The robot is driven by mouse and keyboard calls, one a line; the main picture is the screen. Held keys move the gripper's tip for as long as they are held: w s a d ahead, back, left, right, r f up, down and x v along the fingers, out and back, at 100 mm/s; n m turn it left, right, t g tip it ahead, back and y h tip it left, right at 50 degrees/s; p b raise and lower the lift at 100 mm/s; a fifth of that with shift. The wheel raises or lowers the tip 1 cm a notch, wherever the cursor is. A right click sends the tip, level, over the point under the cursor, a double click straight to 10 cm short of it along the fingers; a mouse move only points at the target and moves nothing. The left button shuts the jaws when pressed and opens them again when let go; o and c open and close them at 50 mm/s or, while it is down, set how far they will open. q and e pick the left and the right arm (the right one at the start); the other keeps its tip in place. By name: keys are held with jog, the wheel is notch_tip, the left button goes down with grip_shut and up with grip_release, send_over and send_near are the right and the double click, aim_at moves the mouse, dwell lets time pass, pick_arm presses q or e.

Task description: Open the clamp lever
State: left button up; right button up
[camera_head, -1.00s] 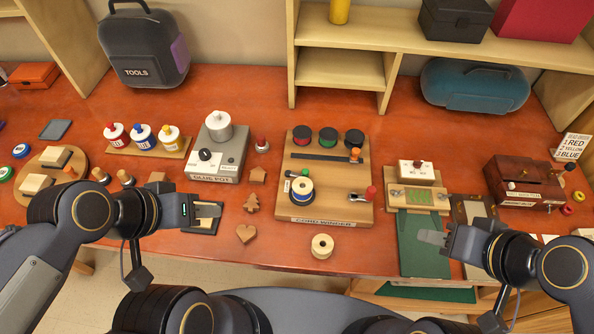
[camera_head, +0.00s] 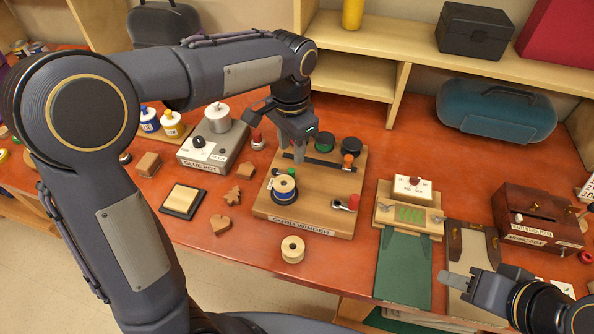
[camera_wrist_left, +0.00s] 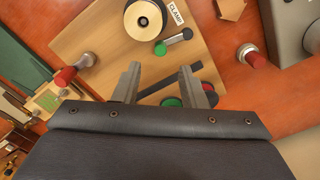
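The cord winder (camera_head: 330,218) is a wooden board with a spool (camera_head: 284,188) of blue cord. The clamp lever (camera_wrist_left: 174,43) is a short grey bar with a green knob, beside the "CLAMP" label; its green knob shows behind the spool (camera_head: 291,172) in the head view. My left gripper (camera_head: 299,153) is over the back part of the board, pointing down near the dark slot. In the left wrist view its two fingers (camera_wrist_left: 158,86) are apart with nothing between them, and the lever lies beyond their tips, not touched. My right gripper (camera_head: 462,284) is at lower right, away from the winder.
Green and black discs sit at the back. The glue pot (camera_head: 213,150) stands left, a loose wooden spool (camera_head: 293,249) in front.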

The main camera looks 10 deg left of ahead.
aim_at(291, 170)
pick_arm(q)
notch_tip(291, 170, down, 7)
jog(key=shift+f, duration=0.1)
dwell(0.3)
jog(key=shift+c, duration=0.4)
grip_shut()
